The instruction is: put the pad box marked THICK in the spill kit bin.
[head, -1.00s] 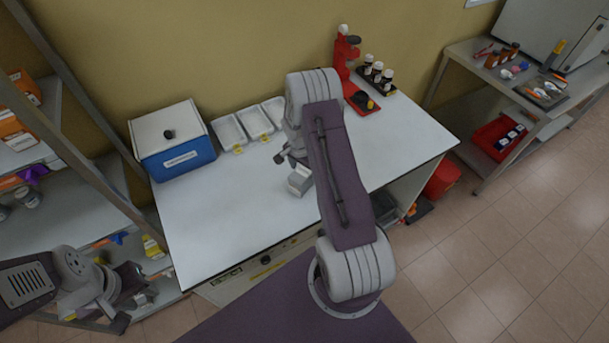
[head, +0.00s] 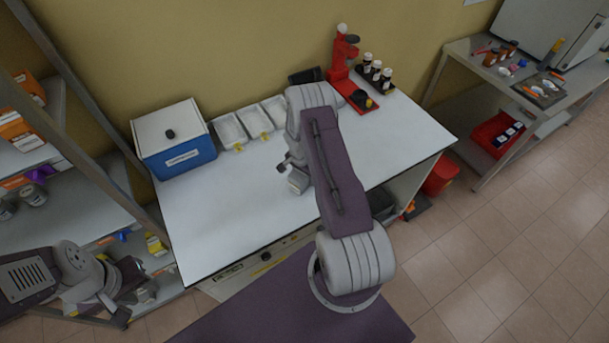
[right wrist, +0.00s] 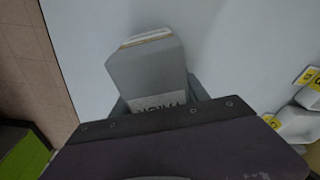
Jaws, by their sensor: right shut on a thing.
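My right gripper (head: 291,167) is shut on a small grey-white box (head: 298,181), held over the white bench near its middle. In the right wrist view the box (right wrist: 153,70) sits between the jaws, with dark lettering that looks like THICK, partly hidden by the gripper. I cannot tell whether the box touches the bench. My left gripper (head: 132,292) is open and empty at the lower left, by the shelf rack. A red bin (head: 440,175) stands past the bench's right end; I cannot read any marking that makes it the spill kit bin.
The white bench (head: 225,215) holds a blue box with a white lid (head: 175,140), white trays (head: 230,132) with yellow tags, and a red stand (head: 342,65) beside several small bottles. A second table (head: 465,55) stands at right. The bench's left front is clear.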

